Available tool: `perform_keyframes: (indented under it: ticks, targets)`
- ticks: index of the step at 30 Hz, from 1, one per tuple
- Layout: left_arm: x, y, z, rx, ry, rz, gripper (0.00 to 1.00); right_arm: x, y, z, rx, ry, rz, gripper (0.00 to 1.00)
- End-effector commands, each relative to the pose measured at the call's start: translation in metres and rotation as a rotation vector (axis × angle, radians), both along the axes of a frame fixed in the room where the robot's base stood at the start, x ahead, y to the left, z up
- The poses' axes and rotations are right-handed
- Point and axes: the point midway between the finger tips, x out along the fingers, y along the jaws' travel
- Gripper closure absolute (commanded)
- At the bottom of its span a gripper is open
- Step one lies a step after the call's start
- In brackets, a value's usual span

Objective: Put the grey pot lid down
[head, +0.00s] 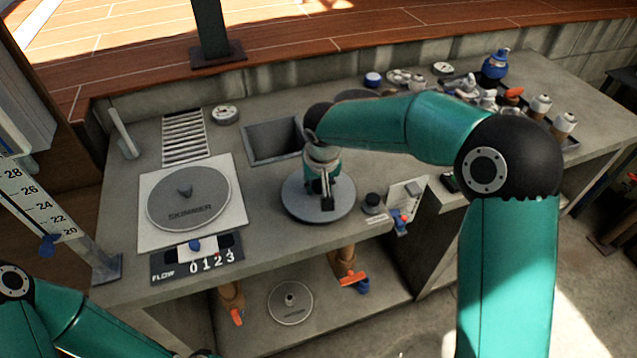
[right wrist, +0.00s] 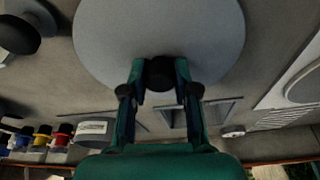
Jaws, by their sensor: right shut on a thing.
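The grey pot lid (head: 300,207) is a flat round disc with a dark knob, near the front middle of the concrete counter. My right gripper (head: 325,188) reaches down over its centre and is shut on the knob. In the right wrist view the lid (right wrist: 160,25) spreads out beyond the fingers, and the gripper (right wrist: 161,75) has the black knob between its fingertips. The lid looks level; I cannot tell whether it touches the counter. My left arm enters at the lower left of the head view, but its gripper is out of view.
A grey skimmer cover (head: 190,200) lies left of the lid, with a flow scale (head: 197,257) before it. A square opening (head: 272,141) is behind. Several fittings crowd the back right.

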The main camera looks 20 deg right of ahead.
Motion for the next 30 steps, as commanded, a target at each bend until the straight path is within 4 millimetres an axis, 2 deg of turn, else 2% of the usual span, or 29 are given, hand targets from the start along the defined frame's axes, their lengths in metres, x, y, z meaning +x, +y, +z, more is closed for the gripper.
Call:
perform_keyframes:
  ticks: [2, 3, 7, 20, 26, 30]
  targets:
    - [0.0, 0.0, -0.002, 0.0, 0.0, 0.0, 0.6, 0.0, 0.0, -0.001, 0.0, -0.001, 0.0, 1.0]
    - [0.0, 0.0, -0.002, 0.0, 0.0, 0.0, 0.6, 0.0, 0.0, -0.002, 0.0, 0.0, 0.0, 0.69]
    - [0.0, 0.0, -0.001, 0.0, 0.0, 0.0, 0.6, 0.0, 0.0, -0.001, 0.0, 0.0, 0.0, 0.47]
    - [0.0, 0.0, 0.0, 0.0, 0.0, 0.0, 0.6, -0.001, 0.0, 0.005, 0.0, -0.002, -0.001, 0.46]
    - [0.0, 0.0, -0.003, 0.0, 0.0, 0.0, 0.6, -0.008, 0.001, 0.032, 0.001, -0.005, 0.0, 0.46]
    - [0.0, 0.0, -0.005, 0.0, 0.0, 0.0, 0.6, -0.016, 0.003, 0.06, 0.002, -0.005, -0.001, 0.46]
